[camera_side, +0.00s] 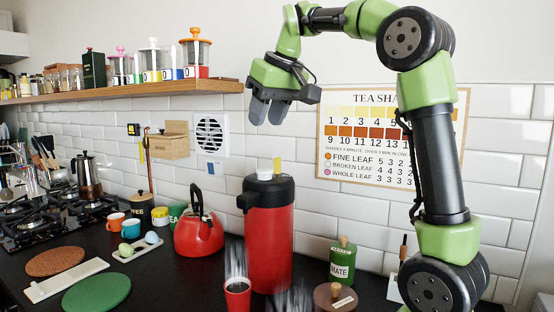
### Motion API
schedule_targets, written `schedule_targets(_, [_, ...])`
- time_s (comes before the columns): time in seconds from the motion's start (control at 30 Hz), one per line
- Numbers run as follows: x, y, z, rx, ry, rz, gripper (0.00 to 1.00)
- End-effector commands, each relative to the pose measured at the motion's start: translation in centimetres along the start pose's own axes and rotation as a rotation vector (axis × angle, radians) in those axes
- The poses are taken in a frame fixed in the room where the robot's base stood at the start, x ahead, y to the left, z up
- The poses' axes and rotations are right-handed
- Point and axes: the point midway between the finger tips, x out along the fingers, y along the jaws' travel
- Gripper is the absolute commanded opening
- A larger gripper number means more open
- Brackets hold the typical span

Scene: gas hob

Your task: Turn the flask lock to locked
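A tall red flask (268,240) with a black top stands upright at the middle of the black counter. A white cap (265,174) sits on its top and a small yellow piece (277,164) stands up beside it. I cannot tell from this view which of these is the lock or how it is set. My gripper (267,116) hangs above the flask, pointing down and clear of it. Its two grey fingers look a little apart with nothing visible between them.
A red kettle (199,232) stands left of the flask. A steaming red cup (238,294) is in front of it. A green MATE canister (343,262) and a brown round lid (335,297) are to the right. A shelf (150,89) of jars is at upper left.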

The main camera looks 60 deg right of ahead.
Motion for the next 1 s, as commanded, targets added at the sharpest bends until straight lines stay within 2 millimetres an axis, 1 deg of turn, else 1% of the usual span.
schedule_targets(0.03, [0.5, 1.2, -1.3, 0.001, -0.012, 0.011, 0.36])
schedule_targets(0.1, [1.0, 2.8, -2.6, -0.009, -0.030, 0.021, 0.36])
schedule_targets(0.2, [2.0, 5.2, -4.1, -0.018, -0.052, 0.029, 0.36])
schedule_targets(0.3, [3.0, 7.5, -4.9, -0.022, -0.066, 0.028, 0.36])
schedule_targets(0.4, [3.9, 9.4, -5.2, -0.025, -0.070, 0.024, 0.36])
schedule_targets(0.5, [4.6, 10.7, -5.2, -0.029, -0.071, 0.018, 0.36])
schedule_targets(0.67, [5.1, 11.5, -5.2, -0.032, -0.069, 0.012, 0.36])
schedule_targets(0.87, [5.5, 11.6, -5.1, -0.039, -0.076, 0.013, 0.36])
schedule_targets(1.0, [6.3, 11.6, -5.1, -0.042, -0.080, 0.014, 0.36])
